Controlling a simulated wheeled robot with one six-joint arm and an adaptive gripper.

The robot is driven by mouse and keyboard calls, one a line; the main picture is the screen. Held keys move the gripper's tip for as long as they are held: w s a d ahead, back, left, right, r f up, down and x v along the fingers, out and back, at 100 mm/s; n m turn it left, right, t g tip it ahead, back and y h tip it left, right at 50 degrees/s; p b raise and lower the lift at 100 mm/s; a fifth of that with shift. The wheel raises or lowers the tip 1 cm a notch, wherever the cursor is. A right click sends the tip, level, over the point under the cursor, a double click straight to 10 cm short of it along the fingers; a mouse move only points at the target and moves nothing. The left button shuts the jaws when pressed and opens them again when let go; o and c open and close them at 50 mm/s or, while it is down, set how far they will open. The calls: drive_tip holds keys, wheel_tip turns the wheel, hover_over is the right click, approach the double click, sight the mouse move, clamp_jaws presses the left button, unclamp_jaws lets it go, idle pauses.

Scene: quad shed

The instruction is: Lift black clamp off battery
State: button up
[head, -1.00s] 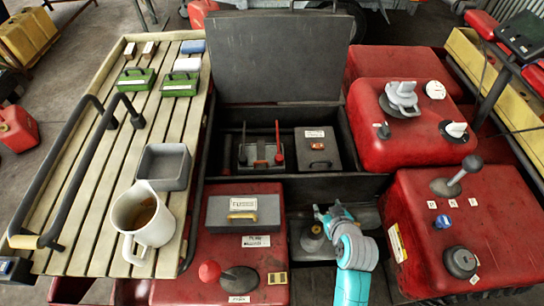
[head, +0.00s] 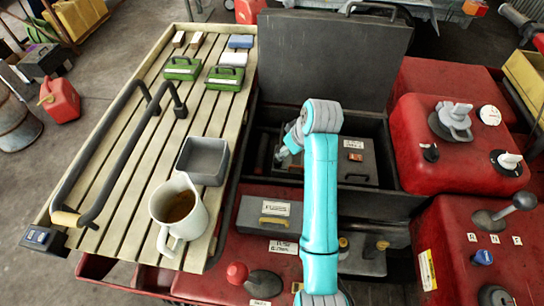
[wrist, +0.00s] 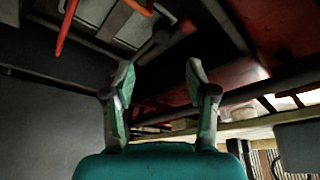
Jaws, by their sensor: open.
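The battery is a grey block in the black open box (head: 375,205); my arm hides most of it in the head view. In the wrist view its grey top (wrist: 118,22) shows at the upper left, with orange-red bars (wrist: 66,28) over it. A dark piece (wrist: 157,42), perhaps the black clamp, lies just beyond my fingertips; I cannot tell for sure. My gripper (wrist: 160,70) is open, its two fingers apart with nothing between them. In the head view my gripper end (head: 284,152) reaches down into the box, its fingertips not clear.
A grey case (head: 357,165) stands in the box to the right of my arm. The raised lid (head: 335,60) stands behind. On the left, a slatted bench (head: 125,165) bears a mug (head: 180,212), a grey tray (head: 203,160) and green boxes (head: 225,78). A red tank (head: 440,145) stands at right.

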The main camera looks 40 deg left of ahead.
drive_tip(key=x, duration=1)
drive_tip(key=shift+s+a+f, duration=0.1)
drive_tip(key=shift+a+f, duration=0.15)
drive_tip(key=shift+f, duration=0.05)
clamp_jaws()
